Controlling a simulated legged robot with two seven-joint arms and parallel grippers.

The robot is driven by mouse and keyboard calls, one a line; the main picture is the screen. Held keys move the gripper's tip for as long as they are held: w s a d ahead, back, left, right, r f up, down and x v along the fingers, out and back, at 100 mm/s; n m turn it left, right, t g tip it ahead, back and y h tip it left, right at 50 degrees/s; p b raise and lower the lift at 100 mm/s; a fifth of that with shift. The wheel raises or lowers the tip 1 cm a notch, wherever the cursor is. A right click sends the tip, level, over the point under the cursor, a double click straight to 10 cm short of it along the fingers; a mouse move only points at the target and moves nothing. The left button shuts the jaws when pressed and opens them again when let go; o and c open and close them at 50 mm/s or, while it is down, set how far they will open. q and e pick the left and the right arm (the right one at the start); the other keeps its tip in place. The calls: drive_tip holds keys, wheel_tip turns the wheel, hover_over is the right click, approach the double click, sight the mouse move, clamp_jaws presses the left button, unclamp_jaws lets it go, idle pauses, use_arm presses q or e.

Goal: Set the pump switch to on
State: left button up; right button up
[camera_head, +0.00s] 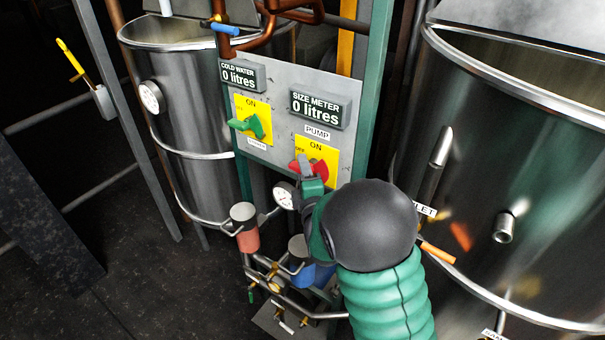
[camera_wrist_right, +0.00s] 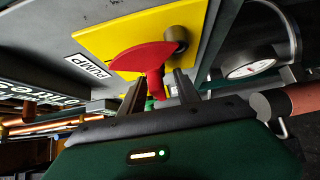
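The pump switch is a red handle (camera_head: 320,170) on a yellow plate marked ON at the top and OFF at the left, under the PUMP label. Its visible left end lies near the OFF side. My right gripper (camera_head: 306,172) is at the switch and hides part of it. In the right wrist view the red handle (camera_wrist_right: 148,58) has its narrow end between the two fingers of my right gripper (camera_wrist_right: 160,92). The fingers stand apart with a gap beside the handle; contact is not clear. My left gripper is not in view.
A green switch (camera_head: 251,125) sits on another yellow plate to the left. Displays above read 0 litres for cold water and size meter (camera_head: 320,107). Steel tanks stand left (camera_head: 190,105) and right (camera_head: 530,190). A gauge (camera_head: 285,196) and pipes are below the panel.

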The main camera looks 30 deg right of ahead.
drive_tip(key=shift+w, duration=0.45)
drive_tip(key=shift+s+a+r, duration=0.1)
drive_tip(key=shift+s+a, duration=0.05)
drive_tip(key=shift+a, duration=0.05)
drive_tip(key=shift+c, duration=1.5)
clamp_jaws()
